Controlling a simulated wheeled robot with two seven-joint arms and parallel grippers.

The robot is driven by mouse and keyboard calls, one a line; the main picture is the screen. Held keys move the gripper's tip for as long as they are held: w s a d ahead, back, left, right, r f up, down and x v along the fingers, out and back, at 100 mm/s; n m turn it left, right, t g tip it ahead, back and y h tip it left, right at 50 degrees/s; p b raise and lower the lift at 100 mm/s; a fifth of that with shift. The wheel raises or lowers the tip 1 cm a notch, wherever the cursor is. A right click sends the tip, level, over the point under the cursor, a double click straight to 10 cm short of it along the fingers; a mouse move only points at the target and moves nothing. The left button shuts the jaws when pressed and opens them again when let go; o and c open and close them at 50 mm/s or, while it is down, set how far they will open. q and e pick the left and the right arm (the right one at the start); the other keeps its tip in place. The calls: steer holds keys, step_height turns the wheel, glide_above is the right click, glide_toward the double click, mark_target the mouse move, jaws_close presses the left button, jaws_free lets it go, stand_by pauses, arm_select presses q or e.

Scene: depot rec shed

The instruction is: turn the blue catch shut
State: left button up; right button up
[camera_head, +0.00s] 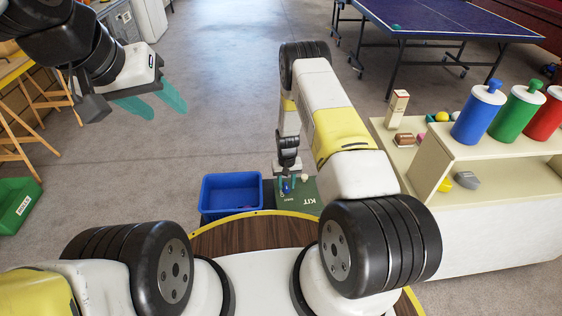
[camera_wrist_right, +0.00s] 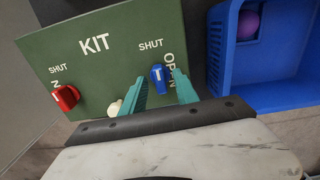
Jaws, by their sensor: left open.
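The blue catch (camera_wrist_right: 157,75) sits on the green KIT panel (camera_wrist_right: 100,48), with the word SHUT above it and OPEN running down its right side. It bears a white mark; I cannot tell exactly which word it points to. My right gripper (camera_wrist_right: 162,80) is open, its teal fingertips on either side of the catch with a gap visible on the right. In the head view the right gripper (camera_head: 287,181) reaches down over the panel (camera_head: 306,193), partly covering the catch. My left gripper (camera_head: 169,114) is open and empty, high above the floor at upper left.
A red catch (camera_wrist_right: 65,97) and a cream knob (camera_wrist_right: 115,107) are on the same panel. A blue bin (camera_head: 231,180) stands beside it; a purple ball (camera_wrist_right: 247,24) lies inside. A cream shelf unit (camera_head: 490,210) with coloured canisters stands at right.

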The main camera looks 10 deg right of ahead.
step_height(320, 180, up, 8)
steer(key=shift+f, duration=0.25)
stand_by(0.4)
steer(key=shift+w+r, duration=0.1)
steer(key=shift+r, duration=0.2)
step_height(320, 180, up, 15)
steer(key=t, duration=0.1)
glide_above(286, 185)
steer(key=w, duration=0.1)
steer(key=s+r+t+y, duration=0.1)
steer(key=s+r, duration=0.2)
steer(key=r, duration=0.6)
steer(key=s+r+t+y, duration=0.1)
steer(key=s+r, duration=0.1)
steer(key=r, duration=0.7)
steer(key=s+d+r+t, duration=0.1)
steer(key=s+r, duration=0.7)
steer(key=s, duration=0.4)
steer(key=s+r+t, duration=0.2)
steer(key=s+r, duration=0.6)
steer(key=s, duration=0.4)
steer(key=shift+s+d+r, duration=0.15)
steer(key=shift+d+r, duration=0.1)
steer(key=shift+d, duration=0.1)
